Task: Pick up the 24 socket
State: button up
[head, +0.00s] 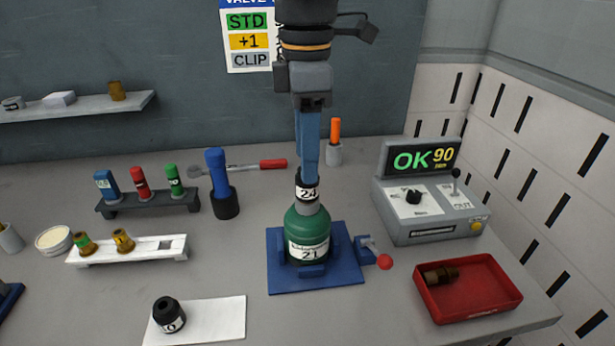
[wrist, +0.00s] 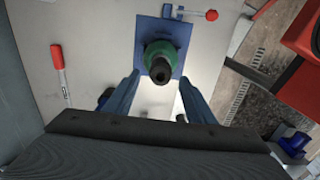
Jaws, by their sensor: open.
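The 24 socket (head: 307,193), dark with a white band marked 24, sits on top of the green cylinder (head: 307,232) marked 21. In the wrist view the dark socket (wrist: 159,70) shows end-on above the green body. My gripper (head: 308,172) is directly above it, pointing down, with its fingertips close to the socket's top. In the wrist view the open fingers (wrist: 160,82) lie to either side of the socket, with gaps visible. In the head view the fingers overlap, so their spacing is hidden there.
The cylinder stands in a blue clamp base (head: 345,275) with a red-knobbed handle (head: 384,262). A red tray (head: 470,310) holds a brass fitting. A control box (head: 425,215) reads OK 90. Another dark socket (head: 168,312) stands on a white sheet. Racks stand at left.

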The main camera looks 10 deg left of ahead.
notch_tip(320, 180, down, 5)
jog(key=shift+p, duration=0.7)
jog(key=shift+c, duration=0.4)
jog(key=c, duration=1.1)
